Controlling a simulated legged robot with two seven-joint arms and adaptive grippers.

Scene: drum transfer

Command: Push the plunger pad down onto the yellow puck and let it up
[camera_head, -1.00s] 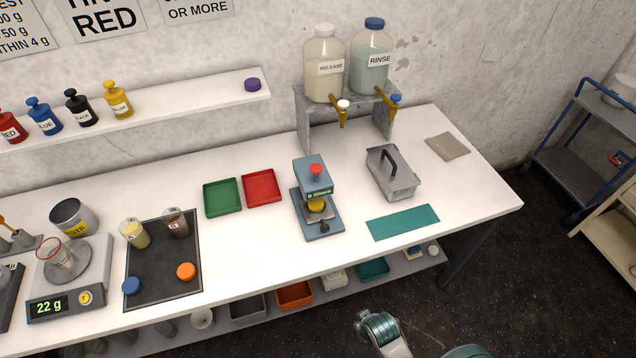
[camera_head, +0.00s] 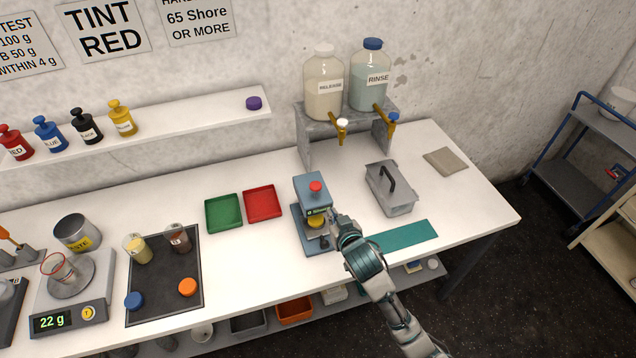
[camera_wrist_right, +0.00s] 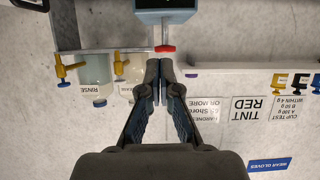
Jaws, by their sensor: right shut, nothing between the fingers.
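The blue-grey press tester (camera_head: 312,190) stands on the white bench, with a red knob (camera_head: 316,187) on its head. The yellow puck (camera_head: 316,221) sits under the head, partly hidden; the plunger pad itself is hard to make out. My right gripper (camera_head: 333,215) is at the right side of the tester, near the puck's height in the picture; I cannot tell whether it touches. In the right wrist view the gripper (camera_wrist_right: 159,66) has its fingers together and empty, and the red knob (camera_wrist_right: 165,48) shows just beyond the tips. My left gripper is not in view.
Green (camera_head: 223,213) and red (camera_head: 262,203) trays lie left of the tester. The dispenser stand (camera_head: 309,136) with two bottles is behind.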

